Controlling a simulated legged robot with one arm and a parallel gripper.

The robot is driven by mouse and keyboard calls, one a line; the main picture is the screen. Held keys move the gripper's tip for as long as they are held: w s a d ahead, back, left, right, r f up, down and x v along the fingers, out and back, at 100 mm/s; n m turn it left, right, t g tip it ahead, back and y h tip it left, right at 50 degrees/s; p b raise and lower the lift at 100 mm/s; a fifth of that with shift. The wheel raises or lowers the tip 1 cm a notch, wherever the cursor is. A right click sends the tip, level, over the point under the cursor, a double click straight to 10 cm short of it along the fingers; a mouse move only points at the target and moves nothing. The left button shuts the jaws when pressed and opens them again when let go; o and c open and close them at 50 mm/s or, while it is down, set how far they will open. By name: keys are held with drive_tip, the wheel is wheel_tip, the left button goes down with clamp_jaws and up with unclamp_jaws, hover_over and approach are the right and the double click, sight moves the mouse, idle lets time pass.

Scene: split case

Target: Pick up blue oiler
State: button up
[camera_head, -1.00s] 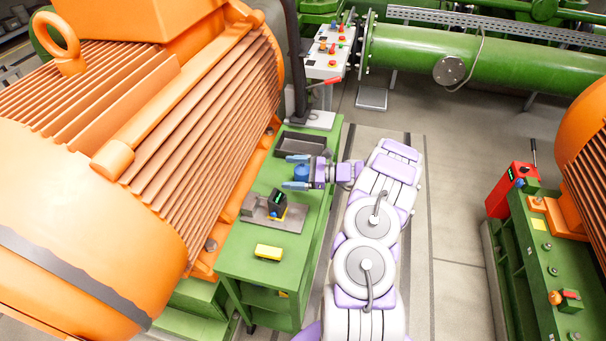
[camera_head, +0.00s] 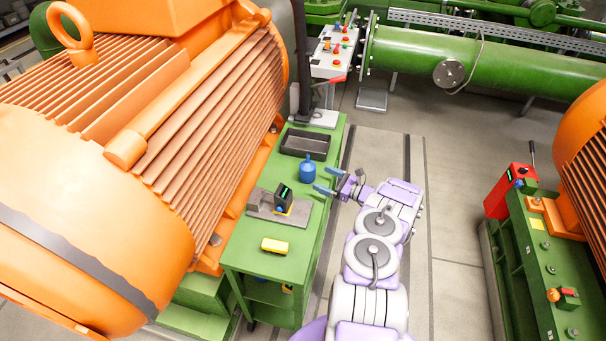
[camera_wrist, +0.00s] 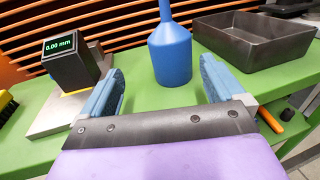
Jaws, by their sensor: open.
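The blue oiler (camera_head: 307,172) stands upright on the green workbench (camera_head: 262,263), between a dark tray and a grey gauge. Its wide body and narrow neck show in the wrist view (camera_wrist: 171,56), with the top of the neck cut off. My gripper (camera_head: 325,181) is open and empty, at the bench's right edge, to the right of the oiler. In the wrist view my gripper (camera_wrist: 161,84) has its fingers spread, and the oiler is ahead, between their lines and apart from both.
A dark tray (camera_head: 304,144) lies behind the oiler. A gauge with a display (camera_head: 284,198) on a grey plate and a yellow object (camera_head: 275,245) are nearer on the bench. A large orange motor (camera_head: 200,130) borders the bench's left side.

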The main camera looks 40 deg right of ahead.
sight(306, 169)
drive_tip(key=w, duration=0.1)
drive_tip(key=w+d+f, duration=0.1)
drive_tip(key=w, duration=0.1)
drive_tip(key=shift+w+d+f+b, duration=0.15)
drive_tip(key=shift+w+d+b, duration=0.15)
drive_tip(key=shift+d, duration=0.1)
drive_tip(key=w+a, duration=0.3)
drive_tip(key=w+a+r+b, duration=0.1)
drive_tip(key=a, duration=0.1)
drive_tip(key=shift+w+a, duration=0.25)
drive_tip(key=shift+w, duration=0.05)
drive_tip(key=shift+w+d+f, duration=0.2)
drive_tip(key=shift+d+f, duration=0.1)
drive_tip(key=shift+d, duration=0.7)
drive_tip(key=shift+w+a, duration=0.1)
drive_tip(key=shift+a, duration=0.7)
drive_tip(key=c, duration=0.6)
drive_tip(key=shift+d, duration=0.5)
drive_tip(key=c, duration=0.5)
drive_tip(key=shift+a, duration=0.1)
drive_tip(key=shift+c, duration=0.2)
drive_tip(key=shift+a, duration=0.2)
